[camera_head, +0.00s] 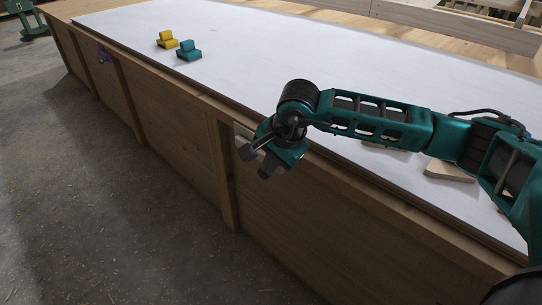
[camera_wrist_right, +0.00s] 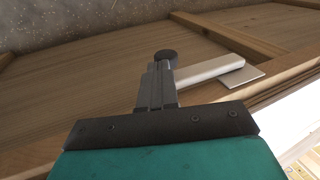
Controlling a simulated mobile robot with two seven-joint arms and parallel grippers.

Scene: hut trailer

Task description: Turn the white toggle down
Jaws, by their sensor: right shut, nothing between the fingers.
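The white toggle (camera_wrist_right: 210,70) is a pale bar beside a small flat white plate (camera_wrist_right: 244,78) on the wooden side of the bench. In the wrist view its left end meets the edge of my right gripper's fingers (camera_wrist_right: 160,78); whether they touch I cannot tell. In the head view only a small pale piece of the toggle (camera_head: 243,131) shows behind my right gripper (camera_head: 254,155), which hides the rest. My right gripper is shut and empty, in front of the bench side just below the top edge. My left gripper is not in view.
The long bench has a white top (camera_head: 230,60) and a wooden front with upright posts (camera_head: 222,165). A yellow block (camera_head: 167,40) and a teal block (camera_head: 188,51) stand on it. Wooden pieces (camera_head: 449,171) lie under my right arm. The concrete floor (camera_head: 90,210) in front is clear.

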